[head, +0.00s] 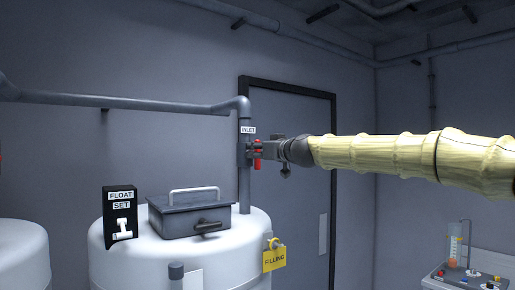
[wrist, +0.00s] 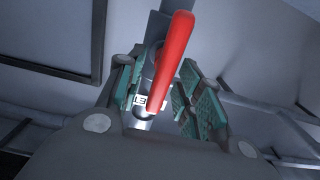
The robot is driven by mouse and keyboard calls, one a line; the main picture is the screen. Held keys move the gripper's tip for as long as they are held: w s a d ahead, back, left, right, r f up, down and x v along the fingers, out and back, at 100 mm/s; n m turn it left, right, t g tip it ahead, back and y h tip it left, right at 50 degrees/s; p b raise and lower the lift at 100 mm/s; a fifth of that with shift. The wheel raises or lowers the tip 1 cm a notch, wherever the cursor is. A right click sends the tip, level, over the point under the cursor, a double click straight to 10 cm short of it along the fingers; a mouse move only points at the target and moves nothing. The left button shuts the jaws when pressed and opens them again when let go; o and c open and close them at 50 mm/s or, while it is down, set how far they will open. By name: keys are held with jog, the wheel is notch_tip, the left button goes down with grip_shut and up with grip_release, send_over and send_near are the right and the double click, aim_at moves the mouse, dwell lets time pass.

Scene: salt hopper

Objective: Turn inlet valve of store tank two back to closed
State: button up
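The inlet valve's red lever (head: 257,161) is on the vertical pipe (head: 244,190) under the INLET label (head: 248,130), above the white tank (head: 130,265). In the head view the lever looks upright, roughly in line with the pipe. My gripper (head: 259,149) is at the valve, reaching in from the right. In the wrist view the red lever (wrist: 175,50) lies between the green-padded fingers of my gripper (wrist: 160,95). The fingers stand apart, with a gap to the lever on the left; contact on the right is unclear. The valve body is mostly hidden.
On the tank stand a grey lidded hatch (head: 190,218) and a black FLOAT SET box (head: 120,222). A yellow FILLING tag (head: 274,259) hangs at its side. A door (head: 300,200) is behind. A bench with instruments (head: 470,277) is at lower right.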

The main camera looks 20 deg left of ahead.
grip_shut()
